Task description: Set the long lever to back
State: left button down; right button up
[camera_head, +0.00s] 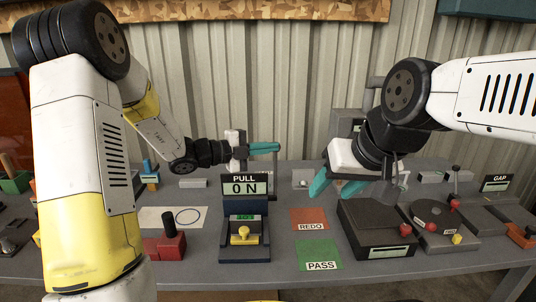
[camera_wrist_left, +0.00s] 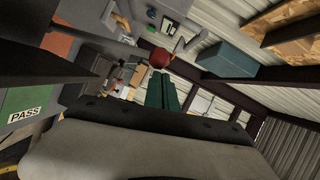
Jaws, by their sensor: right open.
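A slim upright grey rod (camera_head: 276,168) stands under the fingertips of my left gripper (camera_head: 265,148), near the back of the bench. I cannot tell for sure that it is the long lever, or whether the fingers touch it. The left gripper's teal fingers point right and lie together; they also show in the left wrist view (camera_wrist_left: 162,92). A red ball knob (camera_wrist_left: 160,58) shows just past their tips there, apparently not between them.
The PULL display stand (camera_head: 238,207) with a yellow knob is at front centre. The red REDO card (camera_head: 309,218) and green PASS card (camera_head: 319,255) lie beside it. A black box (camera_head: 375,222) and a round dial unit (camera_head: 435,214) stand at right. A corrugated wall closes the back.

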pick_arm(q)
jog(key=shift+w+a, duration=0.15)
jog(key=v, duration=0.7)
jog(key=s+r+m+g+y, duration=0.1)
jog(key=s+m+g+y, duration=0.5)
jog(key=s+m, duration=1.6)
jog(key=s+a+r+m+t+y, duration=0.2)
jog(key=a+m+t+y, duration=0.3)
jog(key=a+m, duration=0.6)
jog(key=m+y, duration=0.2)
jog(key=m, duration=0.8)
jog(key=shift+s+m+t, duration=0.25)
jog(key=shift+m+t, duration=0.05)
jog(key=shift+m, duration=0.1)
